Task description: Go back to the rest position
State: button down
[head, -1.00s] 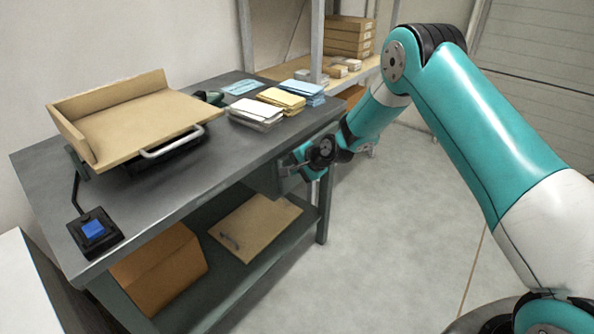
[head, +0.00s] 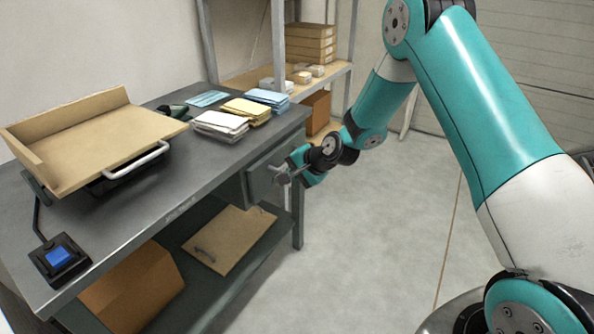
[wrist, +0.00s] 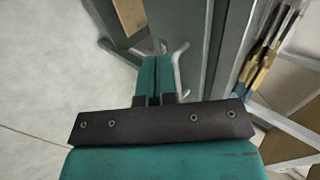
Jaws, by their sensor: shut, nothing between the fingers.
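My gripper (head: 288,172) is shut and empty. In the head view it is off the right end of the grey workbench (head: 190,180), in front of the drawer (head: 260,187) under its top. In the wrist view my gripper (wrist: 152,68) shows as teal fingers pressed together. A grey bar handle (wrist: 179,62) shows just beside and beyond the fingertips; I cannot tell whether they touch it. My teal and white arm is bent, with the elbow high at the right of the head view.
The bench bears a tilted tan tray (head: 95,135), a blue-button box (head: 59,258) and paper stacks (head: 222,124). A cardboard box (head: 135,290) and a tan board (head: 230,240) are on its lower shelf. A shelving rack (head: 300,70) stands behind. The floor (head: 370,230) to the right is clear.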

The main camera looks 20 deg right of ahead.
jog(key=s+a+r+n+g+p, duration=0.25)
jog(key=s+a+r+n, duration=0.2)
jog(key=s+r, duration=0.6)
jog(key=s+a+r+n+g+p, duration=0.2)
jog(key=s+a+r+n+p, duration=0.4)
jog(key=r, duration=0.7)
jog(key=s+d+r+n+g+p, duration=0.1)
jog(key=s+r+n, duration=0.2)
jog(key=s, duration=0.7)
jog(key=s+d+r+n+g+h+p, duration=0.1)
jog(key=s+r+n, duration=0.3)
jog(key=s, duration=0.6)
notch_tip(320, 180, up, 2)
jog(key=shift+d+r+g, duration=0.1)
jog(key=shift+d+g, duration=0.3)
jog(key=shift+g, duration=0.15)
jog(key=shift+s, duration=0.1)
